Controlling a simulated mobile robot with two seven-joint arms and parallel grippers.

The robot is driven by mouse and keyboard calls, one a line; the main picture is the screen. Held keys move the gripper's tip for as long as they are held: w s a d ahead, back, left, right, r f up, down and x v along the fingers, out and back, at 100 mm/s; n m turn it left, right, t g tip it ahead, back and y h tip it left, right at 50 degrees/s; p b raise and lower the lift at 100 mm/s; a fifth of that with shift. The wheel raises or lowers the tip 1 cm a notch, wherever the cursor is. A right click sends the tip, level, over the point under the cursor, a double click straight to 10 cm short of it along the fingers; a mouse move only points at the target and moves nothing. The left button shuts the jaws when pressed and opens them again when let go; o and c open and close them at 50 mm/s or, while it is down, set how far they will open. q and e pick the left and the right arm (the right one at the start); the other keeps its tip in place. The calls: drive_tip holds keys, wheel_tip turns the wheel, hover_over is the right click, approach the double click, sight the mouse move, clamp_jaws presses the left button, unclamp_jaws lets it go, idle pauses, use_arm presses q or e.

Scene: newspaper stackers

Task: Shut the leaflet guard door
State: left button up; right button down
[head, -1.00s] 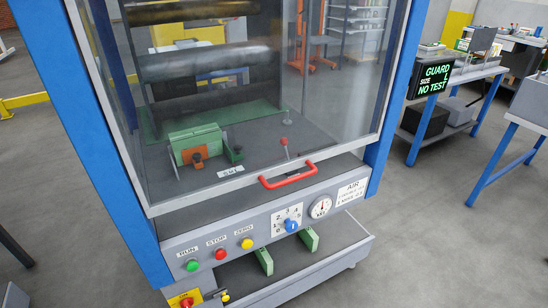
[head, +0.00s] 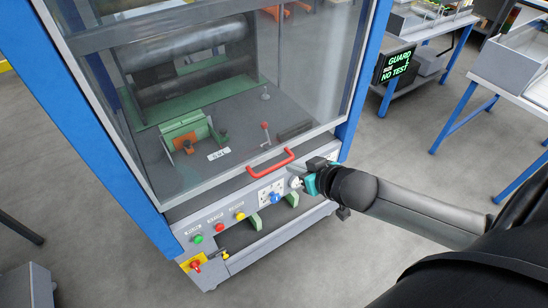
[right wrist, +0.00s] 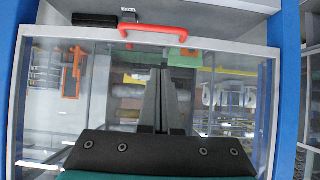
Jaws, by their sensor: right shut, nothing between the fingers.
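The leaflet guard door (head: 225,172) is a clear panel in a grey frame on the front of the blue-posted machine. A dark strip shows between its lower rail and the button panel. I cannot tell how wide that gap is. A red handle (head: 270,162) sits on the lower rail. My right gripper (head: 312,172) is just right of and below the handle, apart from it. In the right wrist view its fingers (right wrist: 161,75) are shut and empty, with the red handle (right wrist: 152,29) beyond their tips and the clear door (right wrist: 225,100) behind. My left gripper is not in view.
The button panel below has green (head: 198,239), red (head: 220,227) and yellow (head: 240,216) buttons and a blue knob (head: 275,197). A screen (head: 396,66) at the right reads GUARD and NO TEST. A blue-legged table (head: 510,80) stands right. Grey floor is clear between.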

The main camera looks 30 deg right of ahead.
sight(274, 169)
drive_tip(key=shift+s+f+b+x, duration=0.25)
drive_tip(key=shift+f+b+x, duration=0.15)
drive_tip(key=shift+x, duration=1.7)
drive_tip(key=shift+s+f+b+x, duration=0.3)
drive_tip(key=shift+b+x, duration=0.15)
drive_tip(key=shift+x, duration=1.65)
drive_tip(key=shift+s+f+b+x, duration=0.2)
drive_tip(key=shift+f+b+x, duration=0.2)
drive_tip(key=shift+x, duration=1.7)
drive_tip(key=shift+a+f, duration=0.1)
drive_tip(key=shift+a, duration=0.05)
wheel_tip(274, 169, down, 12)
drive_tip(key=b, duration=0.7)
drive_tip(key=shift+s+r+b, duration=0.15)
drive_tip(key=shift+r+b, duration=0.05)
drive_tip(key=shift+b, duration=0.15)
